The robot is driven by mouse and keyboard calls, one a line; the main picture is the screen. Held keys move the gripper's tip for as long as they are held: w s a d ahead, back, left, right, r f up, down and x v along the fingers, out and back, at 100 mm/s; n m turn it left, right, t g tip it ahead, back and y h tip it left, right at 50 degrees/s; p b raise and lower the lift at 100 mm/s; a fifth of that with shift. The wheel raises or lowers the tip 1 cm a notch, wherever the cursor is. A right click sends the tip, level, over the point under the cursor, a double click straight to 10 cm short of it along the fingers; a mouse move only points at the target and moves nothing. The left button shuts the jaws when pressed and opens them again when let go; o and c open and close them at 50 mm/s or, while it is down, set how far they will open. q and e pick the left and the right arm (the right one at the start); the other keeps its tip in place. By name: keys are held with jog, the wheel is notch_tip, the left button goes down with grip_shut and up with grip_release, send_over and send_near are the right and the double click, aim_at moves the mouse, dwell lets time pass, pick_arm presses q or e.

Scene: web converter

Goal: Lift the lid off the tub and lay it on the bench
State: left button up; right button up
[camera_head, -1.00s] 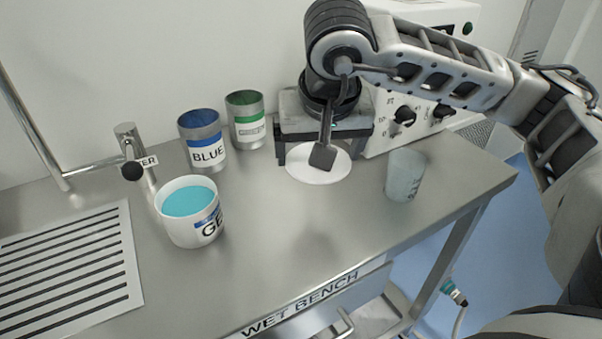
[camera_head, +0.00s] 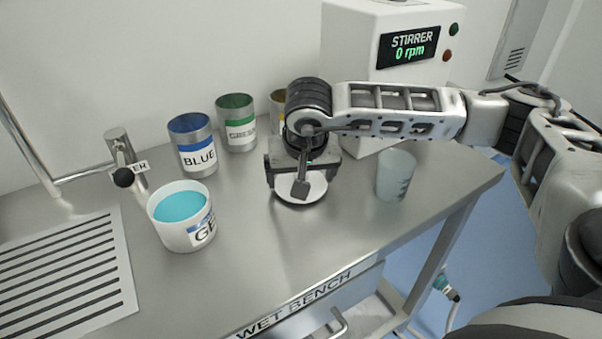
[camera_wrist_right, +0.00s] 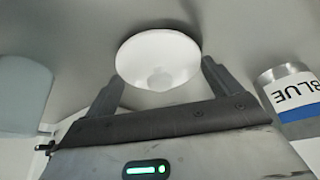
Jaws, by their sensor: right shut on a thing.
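The tub (camera_head: 172,235) is a white pot with a "GE…" label, standing upright and open on the bench, with teal contents showing at its top. The lid (camera_head: 317,188) is a white round disc to the right of the tub. My right gripper (camera_head: 302,178) points down and is shut on the lid, with its fingers at either side. The lid (camera_wrist_right: 158,52) also shows between the fingers in the right wrist view. It is low over the steel bench (camera_head: 270,265) with a dark shadow under it; I cannot tell whether it touches. My left gripper is not in view.
A blue can (camera_head: 193,158) and a green can (camera_head: 238,135) stand behind, with a yellow-marked can (camera_head: 277,103) partly hidden by my arm. A translucent beaker (camera_head: 395,178) stands right of the lid. The stirrer (camera_head: 365,50) is behind. The bench front is clear.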

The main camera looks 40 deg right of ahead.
jog(key=shift+f, duration=0.25)
jog(key=o, duration=0.8)
jog(key=shift+r, duration=0.5)
jog(key=v, duration=1.1)
jog(key=shift+s+a+r, duration=0.1)
jog(key=shift+s+r, duration=0.1)
jog(key=shift+r, duration=0.05)
